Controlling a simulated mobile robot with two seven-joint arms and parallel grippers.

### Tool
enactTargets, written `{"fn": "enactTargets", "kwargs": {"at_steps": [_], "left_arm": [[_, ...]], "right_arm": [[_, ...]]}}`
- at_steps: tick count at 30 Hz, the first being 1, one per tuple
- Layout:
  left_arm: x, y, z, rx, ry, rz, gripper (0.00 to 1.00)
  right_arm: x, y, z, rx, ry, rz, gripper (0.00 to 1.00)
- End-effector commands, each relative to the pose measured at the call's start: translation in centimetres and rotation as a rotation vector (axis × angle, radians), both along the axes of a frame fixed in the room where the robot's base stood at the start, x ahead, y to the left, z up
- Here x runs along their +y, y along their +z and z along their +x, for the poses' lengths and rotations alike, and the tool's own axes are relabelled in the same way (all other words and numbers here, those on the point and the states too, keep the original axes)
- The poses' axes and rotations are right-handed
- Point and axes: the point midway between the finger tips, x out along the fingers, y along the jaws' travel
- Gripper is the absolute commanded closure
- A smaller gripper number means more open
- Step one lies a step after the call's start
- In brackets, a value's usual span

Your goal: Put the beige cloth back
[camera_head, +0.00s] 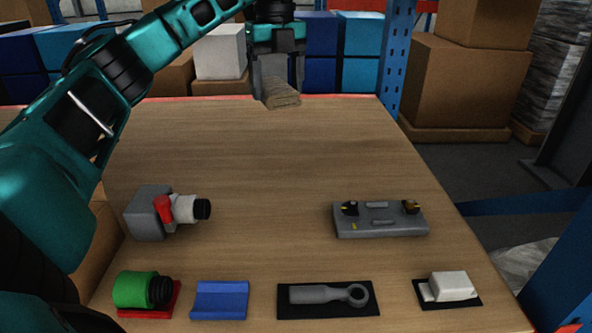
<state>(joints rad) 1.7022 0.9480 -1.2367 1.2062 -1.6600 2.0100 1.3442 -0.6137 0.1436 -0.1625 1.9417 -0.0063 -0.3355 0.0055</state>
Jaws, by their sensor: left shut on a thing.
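The beige cloth (281,96) is folded and hangs from my left gripper (276,72) at the far edge of the wooden table. The gripper points down and is shut on the cloth. The cloth appears to be above the table's back edge; I cannot tell whether it touches the surface. A white folded cloth-like item (450,287) lies on a black pad (431,302) at the front right. A blue tray-like holder (220,299) at the front is empty. My right gripper is not in view.
A green cylinder (135,289) sits on a red base at the front left. A grey wrench-like tool (328,295) lies on a black mat. A grey block with a red-handled valve (165,209) stands behind. A grey fixture (380,219) stands at right. The table's middle (250,150) is clear.

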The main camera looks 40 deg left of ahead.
Motion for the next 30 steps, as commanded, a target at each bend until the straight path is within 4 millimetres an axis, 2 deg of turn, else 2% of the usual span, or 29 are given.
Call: {"fn": "enactTargets", "kwargs": {"at_steps": [2,5,10,19,22,30], "left_arm": [[0.0,-0.4,0.0,0.000,0.000,-0.001,0.55],[0.0,-2.1,0.0,0.003,-0.002,-0.002,0.55],[0.0,-6.9,-0.1,0.005,-0.002,-0.002,0.55],[0.1,-13.6,-0.2,0.004,0.000,0.001,0.55],[0.0,-15.0,-0.1,0.002,-0.001,0.000,0.55],[0.0,-17.2,-0.1,0.002,0.000,0.000,0.55]], "right_arm": [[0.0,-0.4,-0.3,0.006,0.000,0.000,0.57],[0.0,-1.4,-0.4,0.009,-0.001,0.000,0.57],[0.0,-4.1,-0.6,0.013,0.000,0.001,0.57],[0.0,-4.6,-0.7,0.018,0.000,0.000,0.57],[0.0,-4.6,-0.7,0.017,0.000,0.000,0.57],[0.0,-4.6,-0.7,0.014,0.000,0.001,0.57]]}}
